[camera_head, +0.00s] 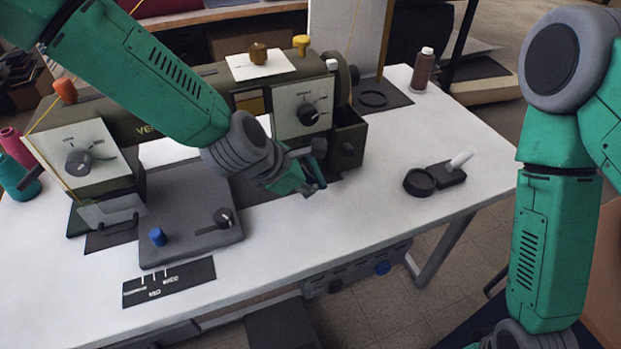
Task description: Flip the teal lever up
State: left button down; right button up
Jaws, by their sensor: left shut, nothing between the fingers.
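My left gripper (317,182) is shut and empty over the white table, in front of the machine's right end. Small dark and teal parts overlap at its tips, and I cannot tell whether one of them is a lever. No teal lever shows clearly. A teal spool-like piece (14,176) stands at the far left edge with a dark teal bar (29,179) beside it; I cannot tell whether that bar is a lever. The olive sewing machine (183,117) stands behind my left arm, which hides part of it. My right arm is at the right; its gripper is out of view.
A grey plate with a blue knob (158,237) and a black dial (224,217) lies in front of the machine. A black round holder (419,182) and a brown bottle (423,72) stand on the right. The table's front right is clear.

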aim_at(320, 180)
pick_arm(q)
notch_tip(320, 180, up, 3)
jog(key=n+g+h+p, duration=0.1)
jog(key=g+p, duration=0.2)
jog(key=p, duration=0.5)
jog(key=shift+s+d+r, duration=0.1)
jog(key=shift+r+p, duration=0.2)
jog(key=shift+p, duration=0.5)
jog(key=shift+f, duration=0.15)
jog(key=shift+r+p, duration=0.8)
jog(key=shift+r, duration=0.1)
jog(key=shift+w, duration=0.2)
